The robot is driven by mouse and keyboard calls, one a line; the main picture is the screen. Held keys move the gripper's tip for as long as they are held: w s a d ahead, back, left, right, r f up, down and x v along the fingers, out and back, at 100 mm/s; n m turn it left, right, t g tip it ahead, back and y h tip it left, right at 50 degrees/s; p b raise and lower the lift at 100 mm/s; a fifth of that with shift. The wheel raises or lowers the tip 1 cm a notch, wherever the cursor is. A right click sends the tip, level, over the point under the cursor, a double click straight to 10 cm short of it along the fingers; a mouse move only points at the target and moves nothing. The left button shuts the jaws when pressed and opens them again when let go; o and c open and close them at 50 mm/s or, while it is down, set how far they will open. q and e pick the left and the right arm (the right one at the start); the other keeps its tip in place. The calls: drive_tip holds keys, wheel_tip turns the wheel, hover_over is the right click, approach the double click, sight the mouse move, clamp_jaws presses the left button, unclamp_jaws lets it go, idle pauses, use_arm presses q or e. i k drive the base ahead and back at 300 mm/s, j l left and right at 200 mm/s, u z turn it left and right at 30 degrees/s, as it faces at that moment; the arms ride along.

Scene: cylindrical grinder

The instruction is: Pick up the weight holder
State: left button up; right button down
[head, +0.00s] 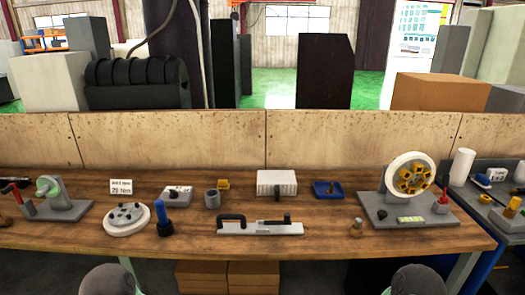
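No label marks the weight holder, so I cannot tell for sure which item it is. A long grey bar tool (262,232) with a black handle lies at the front middle. Neither gripper shows; only two dark rounded parts of mine reach in at the bottom edge.
The wooden bench (330,240) also carries a white box (276,178), a round white disc (126,224), a blue upright cylinder (165,228), a grey cup (212,200) and a sign (121,186). A wooden panel (180,140) runs behind. Some front bench surface is clear.

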sight(243, 228)
drive_tip(key=i+l, duration=0.25)
drive_tip(key=l, duration=0.15)
drive_tip(key=i+l, duration=0.2)
drive_tip(key=l, duration=0.2)
drive_tip(key=i+l+u, duration=0.1)
drive_tip(key=u, duration=0.35)
drive_tip(key=l+u, duration=0.2)
drive_tip(key=u, duration=0.2)
drive_tip(key=l+u, duration=0.15)
drive_tip(key=u, duration=0.3)
drive_tip(key=i+l, duration=0.05)
